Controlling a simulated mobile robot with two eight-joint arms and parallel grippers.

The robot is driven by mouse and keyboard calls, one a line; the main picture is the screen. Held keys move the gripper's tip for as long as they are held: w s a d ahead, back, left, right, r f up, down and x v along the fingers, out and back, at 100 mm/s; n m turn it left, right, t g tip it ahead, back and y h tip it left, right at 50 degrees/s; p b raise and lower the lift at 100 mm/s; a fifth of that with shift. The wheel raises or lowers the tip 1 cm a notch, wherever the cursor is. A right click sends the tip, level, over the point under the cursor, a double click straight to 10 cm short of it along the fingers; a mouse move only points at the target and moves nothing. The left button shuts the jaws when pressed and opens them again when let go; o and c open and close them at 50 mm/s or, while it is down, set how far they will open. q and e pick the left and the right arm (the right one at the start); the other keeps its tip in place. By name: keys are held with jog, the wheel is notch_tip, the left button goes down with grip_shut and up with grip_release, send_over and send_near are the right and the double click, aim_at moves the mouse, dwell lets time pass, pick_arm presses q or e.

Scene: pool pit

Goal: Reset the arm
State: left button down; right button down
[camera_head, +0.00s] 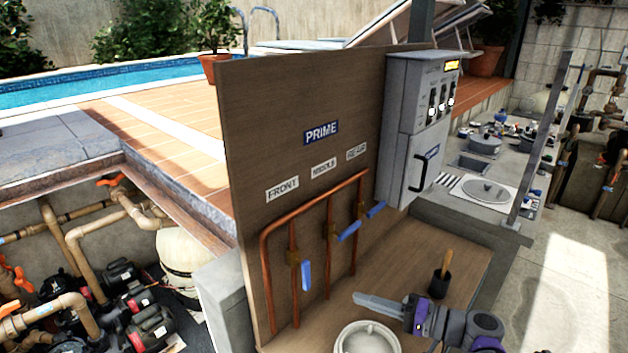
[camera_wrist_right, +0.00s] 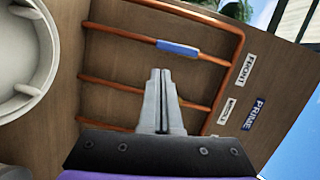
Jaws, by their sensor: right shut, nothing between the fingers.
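My right gripper (camera_head: 357,297) reaches in from the lower right above the wooden bench, with its fingers pointing left. In the right wrist view the fingers (camera_wrist_right: 160,72) are pressed together with nothing between them. They stand in front of the copper pipes (camera_wrist_right: 110,83), and I see no clear contact. My right arm (camera_head: 455,322) is grey and purple, partly cut off by the lower frame edge. My left arm and gripper are not in view.
An upright wooden board (camera_head: 300,100) carries copper pipes (camera_head: 294,215) with blue handles: front (camera_head: 306,276) hanging down, middle (camera_head: 348,231) and rear (camera_head: 376,210) slanted. A white round pot (camera_head: 366,338), a black holder (camera_head: 439,285) and a grey control box (camera_head: 412,135) are nearby.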

jog(key=s+a+f+g+h+p, duration=0.2)
jog(key=s+a+f+g+h, duration=0.15)
jog(key=s, duration=0.35)
jog(key=s+d+f+n+h+p, duration=0.1)
jog(key=s+d+n+h+p, duration=0.1)
jog(key=s+h, duration=0.3)
jog(key=s+d+f+n+h+p, duration=0.2)
jog(key=s+d+h, duration=0.3)
jog(key=s, duration=0.4)
jog(key=shift+s+f+h+p, duration=0.2)
jog(key=shift+s+h+p, duration=0.15)
jog(key=shift+h, duration=0.2)
